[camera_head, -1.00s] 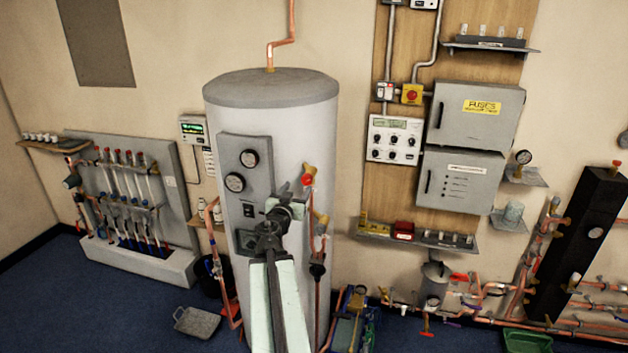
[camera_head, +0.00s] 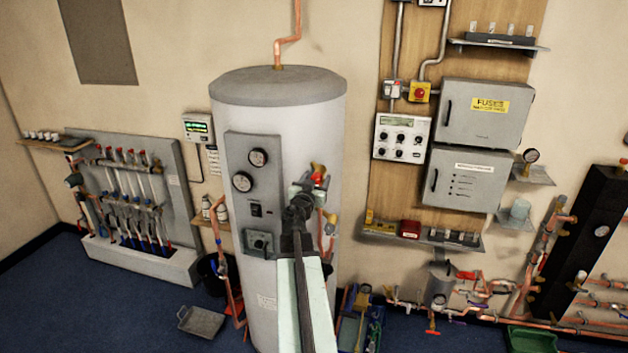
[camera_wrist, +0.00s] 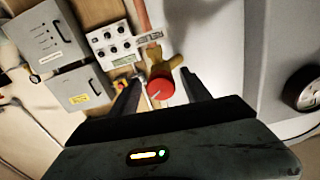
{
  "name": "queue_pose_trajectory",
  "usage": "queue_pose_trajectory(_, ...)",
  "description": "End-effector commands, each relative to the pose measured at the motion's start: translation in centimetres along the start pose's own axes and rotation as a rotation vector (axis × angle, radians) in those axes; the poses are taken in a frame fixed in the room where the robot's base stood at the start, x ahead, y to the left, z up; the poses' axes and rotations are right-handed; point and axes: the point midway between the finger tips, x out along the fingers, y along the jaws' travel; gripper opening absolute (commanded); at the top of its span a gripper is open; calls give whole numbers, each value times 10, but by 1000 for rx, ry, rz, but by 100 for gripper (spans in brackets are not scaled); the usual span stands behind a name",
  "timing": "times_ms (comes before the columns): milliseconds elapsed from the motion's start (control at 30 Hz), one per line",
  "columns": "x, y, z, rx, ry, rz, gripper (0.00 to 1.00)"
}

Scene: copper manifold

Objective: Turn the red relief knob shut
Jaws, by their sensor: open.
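The red relief knob (camera_wrist: 161,86) sits on a brass valve (camera_wrist: 165,68) beside the grey cylinder (camera_head: 285,110). In the wrist view a tag lettered "RELIEF" shows just behind the valve, and a pale line marks the knob's face. My gripper (camera_wrist: 160,88) is open, with one dark finger on each side of the knob in that view. I cannot tell whether the fingers touch it. In the head view the knob (camera_head: 318,178) shows at the far end of my arm, and my gripper (camera_head: 308,190) partly covers the valve.
A grey fuse box (camera_head: 484,113) and a control panel (camera_head: 401,138) hang on the wall to the right. Shelves (camera_head: 420,238) and copper pipes lie below them. A dial gauge (camera_wrist: 306,88) on the cylinder shows at the wrist view's right edge.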

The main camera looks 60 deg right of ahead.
Motion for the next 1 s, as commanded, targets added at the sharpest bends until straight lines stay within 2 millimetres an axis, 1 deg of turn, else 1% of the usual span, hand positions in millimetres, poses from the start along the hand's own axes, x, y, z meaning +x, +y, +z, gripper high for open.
queue_pose_trajectory(100, -1, -2, 0, 0, 0, -3, 56)
queue_pose_trajectory(167, -1, -3, 0, 0, 0, -4, 39)
queue_pose_trajectory(200, -1, -3, 0, 0, 0, -4, 28)
queue_pose_trajectory(267, -2, -4, 0, 0, 0, -5, 11)
queue_pose_trajectory(300, -2, -4, 0, 0, 0, -5, 0)
queue_pose_trajectory(333, -2, -4, 0, 0, 0, -5, 0)
queue_pose_trajectory(367, 1, -11, 1, 0, -1, -15, 0)
queue_pose_trajectory(433, -1, -8, 0, -2, -1, -11, 0)
queue_pose_trajectory(667, -2, -7, 0, -48, -1, -10, 0)
queue_pose_trajectory(867, -3, -7, 1, -166, 0, -9, 0)
queue_pose_trajectory(1000, -3, -7, 1, -286, 0, -10, 0)
